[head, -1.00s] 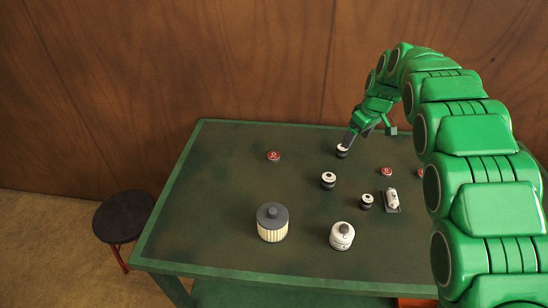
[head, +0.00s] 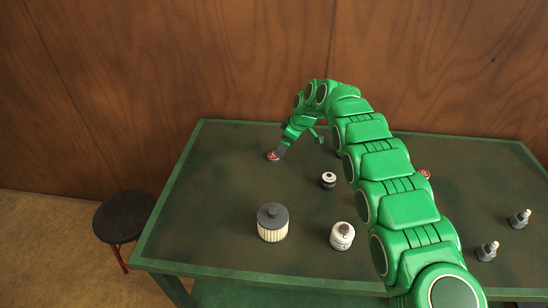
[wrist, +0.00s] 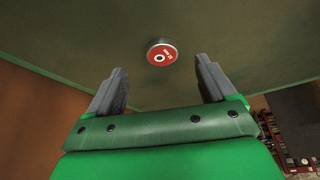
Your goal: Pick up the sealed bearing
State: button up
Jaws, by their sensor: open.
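A small round disc with a red face and a pale ring around a dark centre, which looks like a sealed bearing (head: 272,156), lies flat at the back left of the table. It also shows in the wrist view (wrist: 161,54), beyond the fingertips and roughly midway between them. My gripper (head: 281,151) is right beside or above it in the head view. In the wrist view my gripper (wrist: 161,70) is open and empty, its two grey fingers wide apart. I cannot tell the exact height between the fingertips and the disc. Another red-faced disc (head: 426,174) lies to the right, partly behind my arm.
The green-edged table (head: 210,195) also holds a black-and-white cylinder (head: 328,180), a pleated filter (head: 272,224), a white canister (head: 342,236) and two bolt-like metal parts (head: 519,219). My arm hides part of the right side. A dark stool (head: 124,216) stands at left.

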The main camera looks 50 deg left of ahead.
aim_at(274, 156)
jog(key=shift+x, duration=1)
jog(key=a+f, duration=0.1)
jog(key=s+a+f, duration=0.1)
jog(key=shift+s+f, duration=0.1)
jog(key=shift+f, duration=0.2)
jog(key=shift+x, duration=0.8)
jog(key=c, duration=1.2)
